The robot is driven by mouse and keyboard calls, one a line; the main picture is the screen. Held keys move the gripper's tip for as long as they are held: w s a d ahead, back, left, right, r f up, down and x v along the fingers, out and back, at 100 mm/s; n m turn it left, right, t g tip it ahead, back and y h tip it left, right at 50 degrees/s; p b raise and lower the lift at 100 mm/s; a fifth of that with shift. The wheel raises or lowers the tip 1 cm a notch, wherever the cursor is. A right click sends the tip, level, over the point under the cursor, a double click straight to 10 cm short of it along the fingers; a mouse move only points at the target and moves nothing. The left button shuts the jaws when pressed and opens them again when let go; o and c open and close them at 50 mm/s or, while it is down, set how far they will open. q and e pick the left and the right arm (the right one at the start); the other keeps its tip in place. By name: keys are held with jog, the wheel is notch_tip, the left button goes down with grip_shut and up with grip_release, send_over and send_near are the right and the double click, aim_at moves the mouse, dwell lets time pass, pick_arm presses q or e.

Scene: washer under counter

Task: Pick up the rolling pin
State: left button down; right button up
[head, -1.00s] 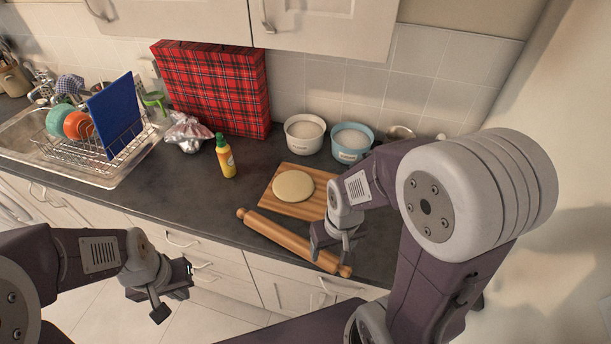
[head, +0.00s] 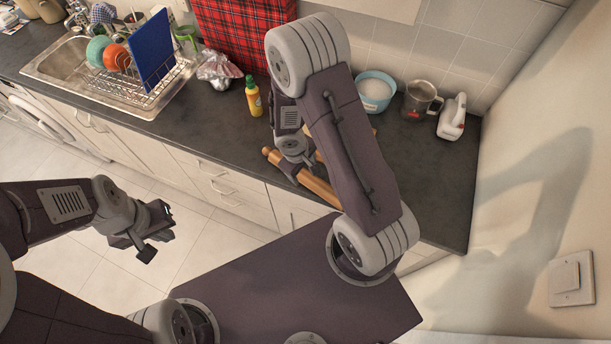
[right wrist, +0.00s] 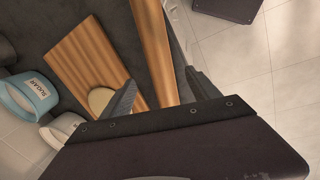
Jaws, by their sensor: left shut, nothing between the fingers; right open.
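The wooden rolling pin (head: 319,188) lies near the counter's front edge in the head view, partly hidden by my right arm. My right gripper (head: 294,170) is over its left part, pointing down. In the right wrist view the rolling pin (right wrist: 153,48) runs between the two open fingers of my right gripper (right wrist: 163,88). I cannot tell whether the fingers touch it. My left gripper (head: 158,235) is shut and empty, out over the floor in front of the cabinets.
A wooden board (right wrist: 82,58) with dough (right wrist: 100,99) lies beside the pin. A dish rack (head: 153,88) is by the sink.

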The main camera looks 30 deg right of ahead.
aim_at(306, 176)
jog(key=shift+b+x, duration=0.3)
jog(key=shift+x, duration=0.8)
jog(key=shift+w+a+f, duration=0.1)
jog(key=shift+w+f, duration=0.05)
jog(key=shift+f, duration=0.05)
jog(key=shift+a, duration=0.1)
jog(key=shift+f+b, duration=0.3)
jog(key=shift+f, duration=0.1)
jog(key=b+x, duration=0.1)
jog(key=x, duration=0.1)
jog(key=b+x, duration=0.1)
jog(key=x, duration=0.1)
jog(key=shift+d, duration=0.25)
jog(key=shift+d+f, duration=0.1)
jog(key=shift+f, duration=0.1)
pick_arm(q)
jog(key=f, duration=0.4)
jog(key=shift+w+a, duration=0.1)
jog(key=shift+a, duration=0.15)
pick_arm(e)
jog(key=shift+r, duration=0.1)
